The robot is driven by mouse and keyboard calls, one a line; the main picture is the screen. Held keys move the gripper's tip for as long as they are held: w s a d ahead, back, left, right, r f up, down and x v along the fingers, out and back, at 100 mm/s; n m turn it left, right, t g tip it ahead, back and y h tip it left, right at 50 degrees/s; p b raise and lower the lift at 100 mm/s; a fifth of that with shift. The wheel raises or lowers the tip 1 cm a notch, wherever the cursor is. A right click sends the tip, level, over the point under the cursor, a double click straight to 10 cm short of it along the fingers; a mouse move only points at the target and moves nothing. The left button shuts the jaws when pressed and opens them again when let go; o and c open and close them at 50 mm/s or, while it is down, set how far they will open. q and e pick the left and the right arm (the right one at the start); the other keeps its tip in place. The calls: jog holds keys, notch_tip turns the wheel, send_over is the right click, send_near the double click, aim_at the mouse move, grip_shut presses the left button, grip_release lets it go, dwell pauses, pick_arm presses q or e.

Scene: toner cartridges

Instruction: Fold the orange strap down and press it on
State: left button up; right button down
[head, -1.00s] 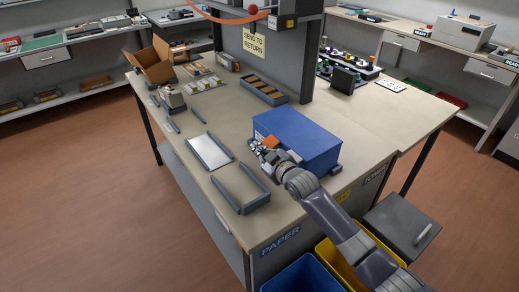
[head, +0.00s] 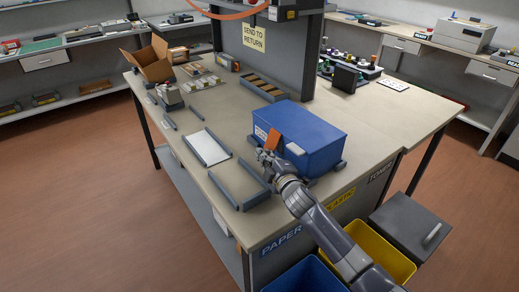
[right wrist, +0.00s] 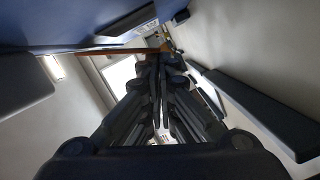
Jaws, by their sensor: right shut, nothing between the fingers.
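The orange strap (head: 274,141) stands up at the left end of the blue box (head: 318,133), which sits on the workbench. A light grey patch (head: 296,149) shows on the box near the strap. My right gripper (head: 262,154) is shut and empty, just below and left of the strap. In the right wrist view the shut fingers (right wrist: 156,62) point at a thin orange-brown edge (right wrist: 125,51) beside the blue box wall (right wrist: 60,22). I cannot tell whether they touch it. My left gripper is in neither view.
A white sheet in a grey tray (head: 225,158) and an empty grey frame (head: 261,198) lie left of the box. A divided tray (head: 285,94) stands behind it. Yellow (head: 404,266) and blue (head: 268,287) bins stand at the bench front. The right bench top is mostly clear.

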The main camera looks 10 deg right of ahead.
jog(key=shift+w+d+f, duration=0.15)
jog(key=shift+d+f, duration=0.15)
jog(key=shift+f, duration=0.05)
jog(key=n+b, duration=0.1)
jog(key=f+n+b, duration=0.1)
jog(key=b, duration=0.1)
jog(key=shift+w+d, duration=0.1)
jog(key=shift+d, duration=0.3)
jog(key=shift+d+n+t, duration=0.1)
jog(key=shift+n+t, duration=0.2)
jog(key=shift+w+d+b, duration=0.2)
jog(key=shift+d+b, duration=0.1)
jog(key=shift+d, duration=0.05)
jog(key=shift+s+d, duration=0.1)
